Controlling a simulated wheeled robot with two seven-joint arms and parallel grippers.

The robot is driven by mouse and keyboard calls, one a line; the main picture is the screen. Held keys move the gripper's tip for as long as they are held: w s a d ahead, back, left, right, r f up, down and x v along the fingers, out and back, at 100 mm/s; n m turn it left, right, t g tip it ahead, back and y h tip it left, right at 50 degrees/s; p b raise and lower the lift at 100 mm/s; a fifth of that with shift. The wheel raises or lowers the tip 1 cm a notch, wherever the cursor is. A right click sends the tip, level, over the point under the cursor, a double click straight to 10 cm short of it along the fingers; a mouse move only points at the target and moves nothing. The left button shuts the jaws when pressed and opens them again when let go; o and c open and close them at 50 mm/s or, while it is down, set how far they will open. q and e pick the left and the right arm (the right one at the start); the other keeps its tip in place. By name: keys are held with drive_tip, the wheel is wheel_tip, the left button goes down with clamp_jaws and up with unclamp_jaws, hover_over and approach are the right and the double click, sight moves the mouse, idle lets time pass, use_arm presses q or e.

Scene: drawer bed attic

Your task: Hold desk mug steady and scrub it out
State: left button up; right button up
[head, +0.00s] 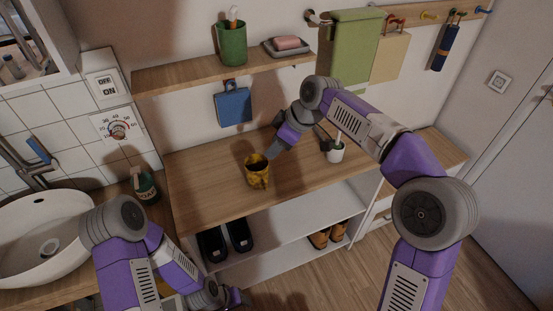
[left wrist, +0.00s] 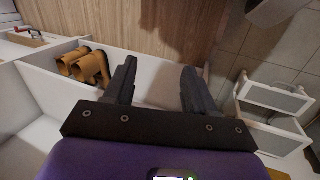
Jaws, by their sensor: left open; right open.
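A yellow-brown mug (head: 257,177) stands upright on the wooden desk top (head: 210,190), its dark opening facing up. My right gripper (head: 273,140) is open just behind and to the right of the mug, close to its rim. I cannot tell whether it touches. A white cup (head: 335,153) with a pale upright handle (head: 339,137) in it stands farther right on the desk. My left gripper (head: 238,297) is low at the bottom of the head view, below the desk top and away from the mug. In the left wrist view its fingers (left wrist: 158,68) are apart with nothing between them.
A sink (head: 40,235) and a green soap bottle (head: 144,186) are at the left. A wall shelf (head: 180,75) above the desk holds a green cup (head: 232,43) and a soap dish (head: 288,47). Dark slippers (head: 226,238) and brown boots (head: 328,235) sit below. The desk's left part is clear.

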use_arm(q)
drive_tip(key=w+d+r+t+y, duration=0.1)
drive_tip(key=w+d+r+t, duration=0.1)
drive_tip(key=w, duration=0.4)
drive_tip(key=w+d+r+t+y, duration=0.2)
drive_tip(key=w, duration=0.3)
drive_tip(key=n+t+y, duration=0.2)
drive_tip(key=t+y, duration=0.6)
drive_tip(key=t, duration=0.4)
approach(267, 184)
drive_tip(key=x, duration=0.3)
drive_tip(key=shift+w+a+r, duration=0.1)
drive_tip(key=shift+w+a, duration=0.1)
drive_tip(key=shift+w, duration=0.3)
drive_tip(key=x, duration=0.6)
drive_tip(key=shift+w+a, duration=0.15)
drive_tip(key=shift+w, duration=0.15)
clamp_jaws()
